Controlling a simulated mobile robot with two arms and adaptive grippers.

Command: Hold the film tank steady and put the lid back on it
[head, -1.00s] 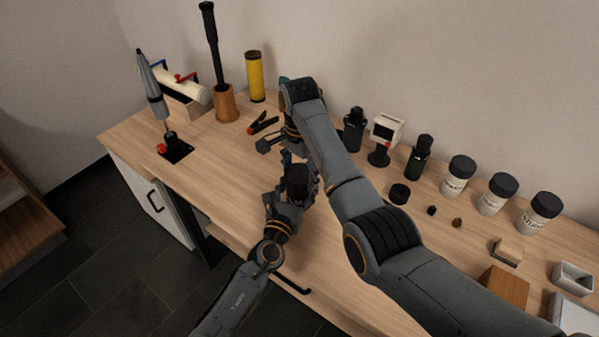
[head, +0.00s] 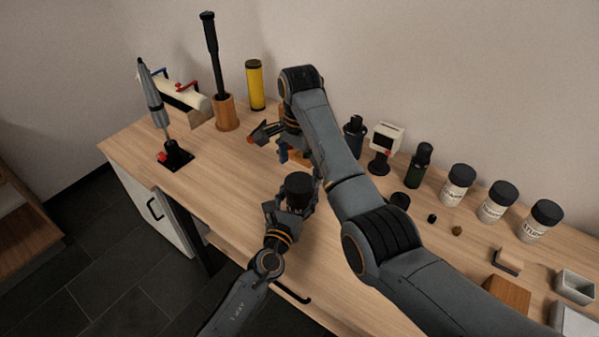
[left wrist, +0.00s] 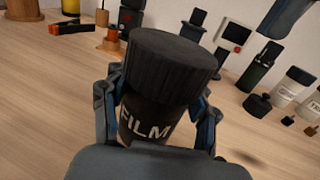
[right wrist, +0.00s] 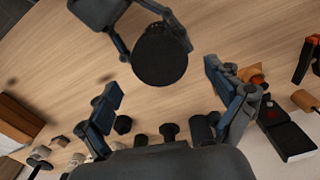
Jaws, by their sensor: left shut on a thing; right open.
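The film tank (left wrist: 143,128) is a dark cylinder with a "FILM" label. My left gripper (left wrist: 160,108) is shut around its body, one finger on each side, and holds it a little tilted over the table. A wide black ribbed lid (left wrist: 172,62) sits on the tank's top; whether it is seated all the way cannot be told. In the head view the lid (head: 298,184) shows above my left gripper (head: 292,205). My right gripper (right wrist: 164,80) is open and empty, its fingers apart from the lid. In the head view its arm partly hides it (head: 276,143).
Behind stand a yellow cylinder (head: 255,85), a wooden holder (head: 226,112) and dark bottles (head: 419,166). White jars (head: 457,186) with black lids stand at the right. A small black cap (head: 400,200) lies partly behind my right arm.

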